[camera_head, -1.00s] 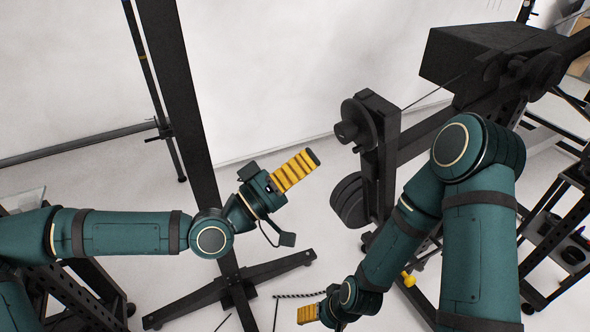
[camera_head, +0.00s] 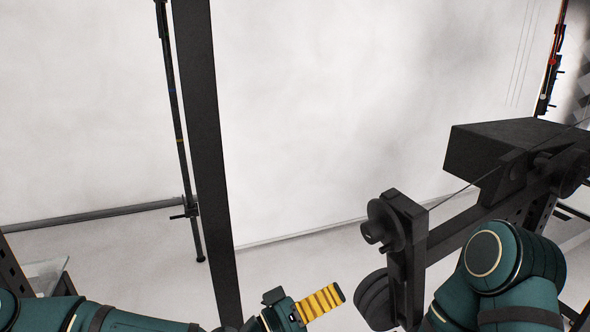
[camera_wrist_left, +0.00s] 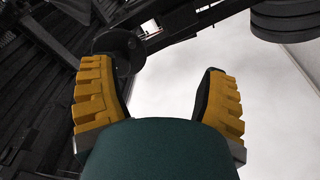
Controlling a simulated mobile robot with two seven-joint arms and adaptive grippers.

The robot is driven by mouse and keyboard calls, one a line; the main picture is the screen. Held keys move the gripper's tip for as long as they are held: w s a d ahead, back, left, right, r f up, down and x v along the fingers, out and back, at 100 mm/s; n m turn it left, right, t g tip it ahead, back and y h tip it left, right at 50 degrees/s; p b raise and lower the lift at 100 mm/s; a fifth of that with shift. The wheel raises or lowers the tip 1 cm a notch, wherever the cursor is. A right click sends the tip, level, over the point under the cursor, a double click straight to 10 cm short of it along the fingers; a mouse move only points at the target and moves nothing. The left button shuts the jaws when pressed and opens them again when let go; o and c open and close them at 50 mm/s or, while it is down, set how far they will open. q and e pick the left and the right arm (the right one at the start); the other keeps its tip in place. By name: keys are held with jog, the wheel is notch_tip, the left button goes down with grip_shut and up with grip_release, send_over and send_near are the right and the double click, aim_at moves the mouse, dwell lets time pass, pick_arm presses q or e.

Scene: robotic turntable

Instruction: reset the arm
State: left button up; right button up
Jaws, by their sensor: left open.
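My left gripper (camera_head: 322,302), with yellow ribbed fingers, shows at the bottom middle of the head view. In the left wrist view its two fingers (camera_wrist_left: 158,100) stand apart with a clear gap between them, so it is open, and nothing is held. My right arm (camera_head: 505,275) shows at the bottom right of the head view, bent at a joint. Its gripper is below the picture's edge and out of view.
A black machine with a boxy housing (camera_head: 505,155) and a pulley wheel (camera_head: 388,225) stands on the right. A tall dark post (camera_head: 205,130) and a thin pole (camera_head: 178,130) stand on the left. A white backdrop (camera_head: 320,110) fills the middle, with open floor before it.

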pick_arm(q)
jog(key=s+a+f+n+g+y, duration=0.1)
jog(key=s+f+g+y, duration=0.15)
jog(key=f, duration=0.85)
jog(key=s+a+f+g+y, duration=0.15)
jog(key=f+y, duration=0.25)
jog(key=f, duration=0.7)
jog(key=s+a+f+n+g+y, duration=0.1)
jog(key=s+a+f+y, duration=0.2)
jog(key=a+f, duration=0.3)
jog(key=s+a+f+n+g+y, duration=0.1)
jog(key=s+a+f+g+y, duration=0.1)
jog(key=a, duration=0.6)
notch_tip(320, 180, down, 4)
jog(key=shift+s+r+y, duration=0.15)
jog(key=shift+s+y, duration=0.4)
jog(key=shift+y, duration=0.7)
